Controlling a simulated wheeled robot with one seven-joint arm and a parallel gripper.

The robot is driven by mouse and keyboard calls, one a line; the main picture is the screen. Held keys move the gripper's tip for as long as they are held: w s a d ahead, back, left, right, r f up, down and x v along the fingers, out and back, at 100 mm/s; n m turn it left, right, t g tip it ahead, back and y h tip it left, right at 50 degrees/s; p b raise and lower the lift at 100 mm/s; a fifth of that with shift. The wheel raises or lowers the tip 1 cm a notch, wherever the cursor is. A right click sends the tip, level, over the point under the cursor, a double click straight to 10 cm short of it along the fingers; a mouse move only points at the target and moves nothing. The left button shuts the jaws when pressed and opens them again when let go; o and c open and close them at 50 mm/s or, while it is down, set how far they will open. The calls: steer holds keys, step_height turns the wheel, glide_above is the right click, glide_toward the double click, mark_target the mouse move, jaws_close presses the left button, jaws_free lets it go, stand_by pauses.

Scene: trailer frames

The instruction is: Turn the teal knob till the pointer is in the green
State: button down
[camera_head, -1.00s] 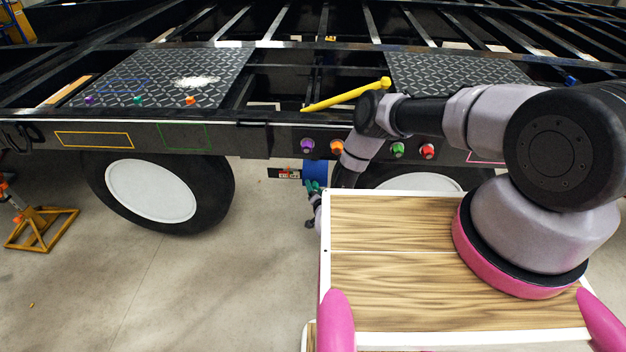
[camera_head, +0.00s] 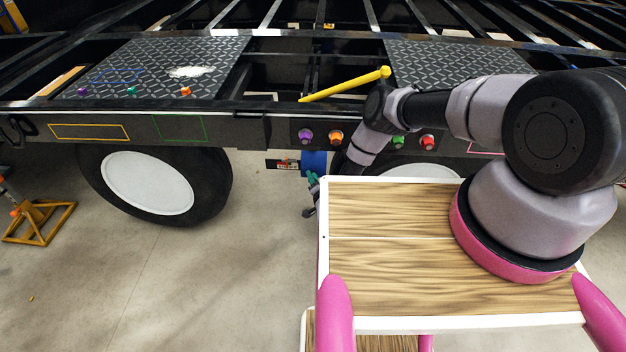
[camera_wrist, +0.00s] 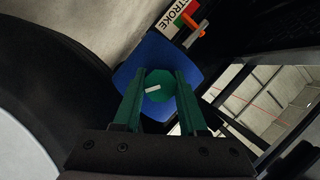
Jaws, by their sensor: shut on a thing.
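In the head view my gripper (camera_head: 312,183) is small beside the table's left edge. A plate lettered "STROKE" (camera_wrist: 178,17), with green and red patches, is beside the cylinder.
The wooden-topped table (camera_head: 390,270) is in front of the trailer. Trailer wheels (camera_head: 150,185) stand left and behind my arm. Purple (camera_head: 305,136), orange (camera_head: 336,137), green (camera_head: 398,142) and red (camera_head: 428,142) knobs line the rail. A yellow bar (camera_head: 345,85) lies above them. Floor at left is mostly clear.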

steer(key=shift+m+t+y, duration=0.4)
steer(key=shift+m, duration=0.6)
steer(key=shift+c, duration=2.3)
jaws_free()
steer(key=shift+s, duration=0.15)
steer(key=v, duration=1)
steer(key=shift+s+d+r, duration=0.15)
steer(key=shift+s+d, duration=0.05)
steer(key=shift+s, duration=0.05)
steer(key=shift+s, duration=0.1)
